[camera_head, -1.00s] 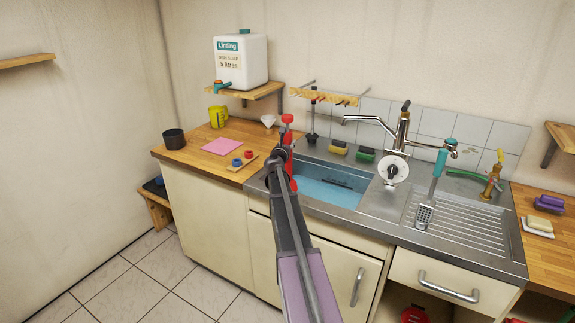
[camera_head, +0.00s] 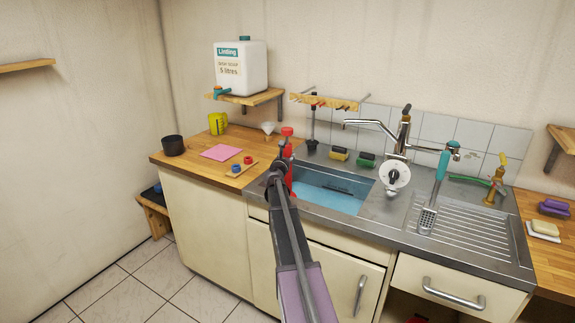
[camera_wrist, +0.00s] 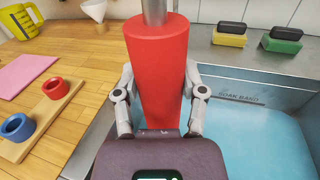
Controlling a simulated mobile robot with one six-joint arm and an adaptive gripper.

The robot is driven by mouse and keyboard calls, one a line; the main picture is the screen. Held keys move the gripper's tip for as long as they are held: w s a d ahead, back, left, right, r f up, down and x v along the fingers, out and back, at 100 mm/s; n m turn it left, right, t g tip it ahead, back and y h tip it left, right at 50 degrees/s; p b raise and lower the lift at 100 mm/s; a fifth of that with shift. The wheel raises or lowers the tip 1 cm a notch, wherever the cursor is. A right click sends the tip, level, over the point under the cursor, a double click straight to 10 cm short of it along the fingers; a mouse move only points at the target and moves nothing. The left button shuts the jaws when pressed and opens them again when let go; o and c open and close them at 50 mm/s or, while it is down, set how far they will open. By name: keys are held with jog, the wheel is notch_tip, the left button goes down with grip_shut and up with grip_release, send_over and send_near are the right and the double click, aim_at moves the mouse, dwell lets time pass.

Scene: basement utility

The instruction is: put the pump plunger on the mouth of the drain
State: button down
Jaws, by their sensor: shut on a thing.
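The pump plunger (camera_head: 288,172) has a red cylinder body and a red knob on a grey rod. The wrist view shows its red body (camera_wrist: 155,75) upright between my fingers, with the rod at the top. My gripper (camera_head: 277,168) is shut on this body, at the left edge of the sink basin (camera_head: 350,207). The basin (camera_wrist: 260,120) lies to the right of the plunger in the wrist view and holds blue water. I cannot make out the drain mouth in either view.
Sponges (camera_head: 339,154) and a black plunger (camera_head: 313,130) are at the back. A wooden block with red and blue rings (camera_head: 240,168) lies on the left counter.

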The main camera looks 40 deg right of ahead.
jog(key=shift+f+b, duration=1.5)
jog(key=shift+f, duration=0.2)
jog(key=shift+d+f, duration=0.1)
jog(key=shift+f, duration=0.05)
jog(key=shift+c, duration=0.8)
grip_release()
jog(key=v, duration=1.2)
jog(key=shift+a, duration=0.2)
